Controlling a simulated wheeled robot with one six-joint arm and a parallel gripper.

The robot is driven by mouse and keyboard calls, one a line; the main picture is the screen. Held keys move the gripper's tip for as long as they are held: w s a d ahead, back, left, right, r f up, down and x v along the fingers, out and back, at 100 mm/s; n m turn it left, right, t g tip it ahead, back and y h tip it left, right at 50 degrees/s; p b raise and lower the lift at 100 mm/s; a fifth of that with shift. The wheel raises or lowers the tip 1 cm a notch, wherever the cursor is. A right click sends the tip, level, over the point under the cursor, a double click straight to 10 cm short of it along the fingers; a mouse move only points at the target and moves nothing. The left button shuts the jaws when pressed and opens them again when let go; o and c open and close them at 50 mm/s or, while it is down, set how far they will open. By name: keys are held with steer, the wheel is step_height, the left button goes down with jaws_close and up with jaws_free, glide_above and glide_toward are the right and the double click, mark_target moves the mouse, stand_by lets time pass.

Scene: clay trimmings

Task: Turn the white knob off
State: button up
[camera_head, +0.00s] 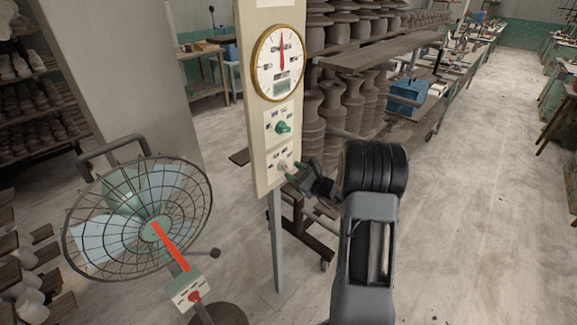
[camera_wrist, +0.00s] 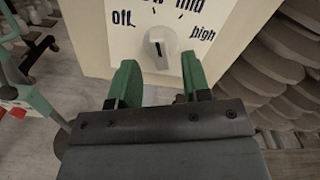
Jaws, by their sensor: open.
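The white knob (camera_head: 283,165) sits on the lower dial plate of an upright panel. In the wrist view the white knob (camera_wrist: 161,44) is on a white plate with "off" at left, "mid" and "high" at right, and a cut-off word above. A dark mark on it runs roughly up and down; I cannot tell its exact setting. My gripper (camera_head: 297,173) is close in front of the knob. In the wrist view my gripper (camera_wrist: 161,78) is open, its two green fingertips apart, below the knob and not around it. Nothing is between them.
A green knob (camera_head: 282,127) is above the white one, and a round gauge (camera_head: 280,63) tops the panel (camera_head: 252,105). Shelves of clay pots (camera_head: 345,105) are behind. Floor at right is clear.

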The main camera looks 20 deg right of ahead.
mark_target(287, 167)
steer(key=shift+p+x, duration=0.3)
steer(key=shift+x, duration=1.3)
jaws_close()
